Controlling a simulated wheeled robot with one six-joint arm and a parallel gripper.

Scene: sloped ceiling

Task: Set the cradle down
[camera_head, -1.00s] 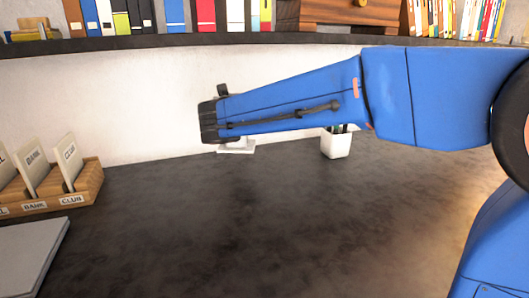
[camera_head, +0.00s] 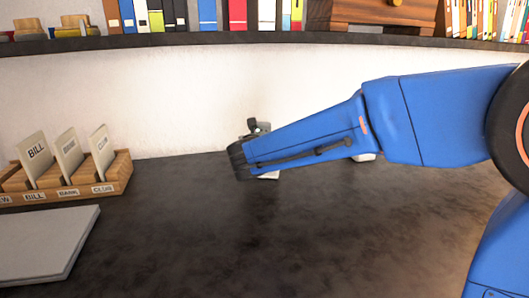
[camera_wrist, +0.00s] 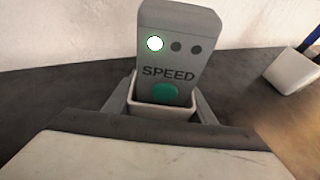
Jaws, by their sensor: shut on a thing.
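The cradle is a small white square cup (camera_wrist: 160,108) in the wrist view. A grey remote-like device (camera_wrist: 178,60) stands upright in it, marked SPEED, with a green button and one lit lamp. My gripper (camera_wrist: 160,114) has a finger on each side of the cradle and is shut on it. In the head view, my gripper (camera_head: 240,160) is over the back of the dark desk (camera_head: 190,230), near the wall. A bit of the white cradle (camera_head: 269,175) shows below my arm, which hides most of it. I cannot tell whether its base touches the desk.
A white pen cup (camera_wrist: 292,70) stands to the right, mostly behind my arm in the head view. A wooden letter rack (camera_head: 118,180) and a grey slab (camera_head: 45,245) are at left. A shelf (camera_head: 200,38) runs above. The desk's middle is clear.

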